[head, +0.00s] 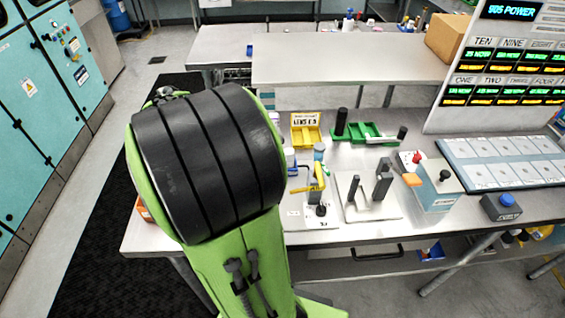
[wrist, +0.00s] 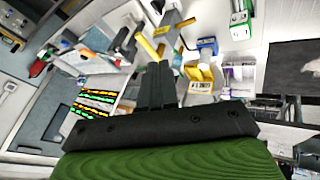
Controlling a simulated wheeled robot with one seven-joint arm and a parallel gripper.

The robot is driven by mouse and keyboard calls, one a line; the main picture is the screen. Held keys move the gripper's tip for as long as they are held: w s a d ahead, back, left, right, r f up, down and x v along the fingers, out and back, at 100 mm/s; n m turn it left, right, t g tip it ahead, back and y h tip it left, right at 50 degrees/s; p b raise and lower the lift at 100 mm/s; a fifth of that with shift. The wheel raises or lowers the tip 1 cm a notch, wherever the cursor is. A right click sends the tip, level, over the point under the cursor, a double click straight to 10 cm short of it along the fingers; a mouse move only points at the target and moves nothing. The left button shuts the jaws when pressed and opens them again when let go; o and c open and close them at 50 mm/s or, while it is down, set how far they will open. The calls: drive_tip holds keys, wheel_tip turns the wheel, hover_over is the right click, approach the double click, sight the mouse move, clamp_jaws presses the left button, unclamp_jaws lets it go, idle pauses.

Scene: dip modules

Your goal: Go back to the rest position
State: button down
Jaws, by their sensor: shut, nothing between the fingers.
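My gripper (wrist: 157,85) shows at the middle of the wrist view. Its two dark fingers are together, with nothing between them. In the head view my green and black arm fills the left middle and hides the gripper and the left part of the bench. The workbench (head: 340,232) stands in front of me. On it, a yellow-handled clamp fixture (head: 318,190) stands near the front, and a grey plate with dark uprights (head: 368,200) is right of it. In the wrist view the scene appears turned, with a yellow bin (wrist: 198,75) beyond the fingers.
A yellow bin (head: 306,130) and a green tray (head: 365,133) sit at the back of the bench. A blue-grey box with a black knob (head: 436,190), a panel of white cards (head: 500,160) and a display board (head: 497,75) are to the right. Teal cabinets (head: 50,110) line the left, beside open floor.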

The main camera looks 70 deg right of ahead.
drive_tip(key=shift+s+d+f, duration=0.1)
drive_tip(key=shift+s+d, duration=0.05)
idle(0.4)
drive_tip(key=w+a+r+n+t+y, duration=0.2)
drive_tip(key=w+a+n+t, duration=0.65)
drive_tip(key=a, duration=0.55)
drive_tip(key=a+n+t+y, duration=0.1)
drive_tip(key=a+n+y, duration=0.2)
drive_tip(key=a+n, duration=0.5)
drive_tip(key=a+r, duration=0.1)
drive_tip(key=a, duration=0.5)
drive_tip(key=shift+s+a+n, duration=0.2)
drive_tip(key=shift+a+n, duration=0.15)
drive_tip(key=shift+t, duration=0.25)
